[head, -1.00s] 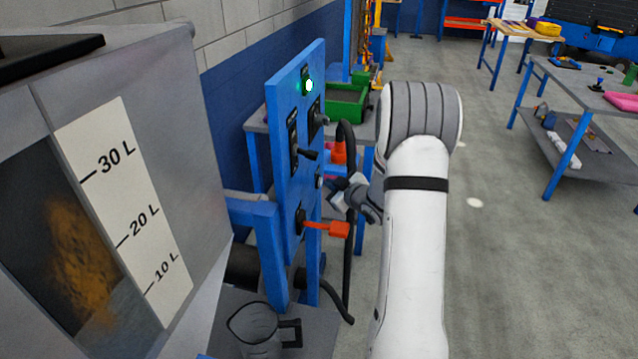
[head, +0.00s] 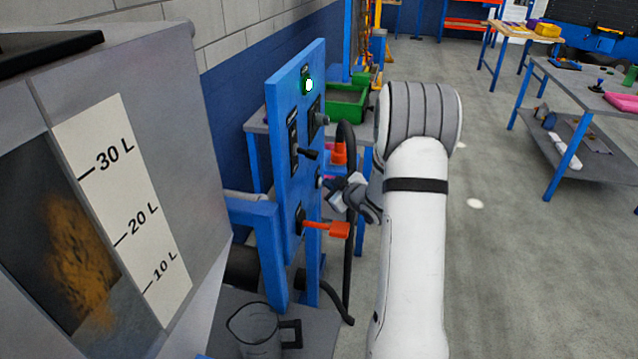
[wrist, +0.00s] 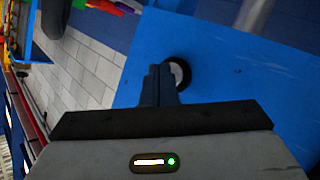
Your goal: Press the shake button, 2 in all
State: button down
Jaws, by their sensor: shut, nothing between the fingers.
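The blue panel (head: 285,150) stands upright in the head view with switches, a lit green lamp (head: 309,84) and a red-handled valve (head: 330,228) on its face. A small round button (head: 319,183) sits on the panel between the black lever and the red handle. In the wrist view a round pale button with a dark ring (wrist: 178,72) is partly hidden behind the fingers. My gripper (head: 331,190) is shut and empty, its tips close in front of this button. In the wrist view the fingers (wrist: 158,80) overlap the button's left side; I cannot tell whether they touch it.
A black lever (head: 307,153) juts out just above my gripper, and the red handle lies just below. A dark hose (head: 347,265) hangs behind. A grey hopper with a litre scale (head: 125,180) fills the left. A jug (head: 255,328) stands below the panel. Open floor lies to the right.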

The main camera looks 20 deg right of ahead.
jog(key=shift+s+d, duration=0.4)
jog(key=shift+d, duration=0.15)
jog(key=s+d, duration=0.1)
jog(key=d, duration=0.1)
jog(key=s+d, duration=0.1)
jog(key=d, duration=0.1)
jog(key=shift+s, duration=0.4)
dwell(2.3)
jog(key=s+d+p, duration=0.1)
jog(key=p, duration=0.2)
jog(key=s+d+p, duration=0.1)
jog(key=d+p, duration=0.1)
jog(key=p, duration=0.1)
jog(key=shift+d, duration=0.15)
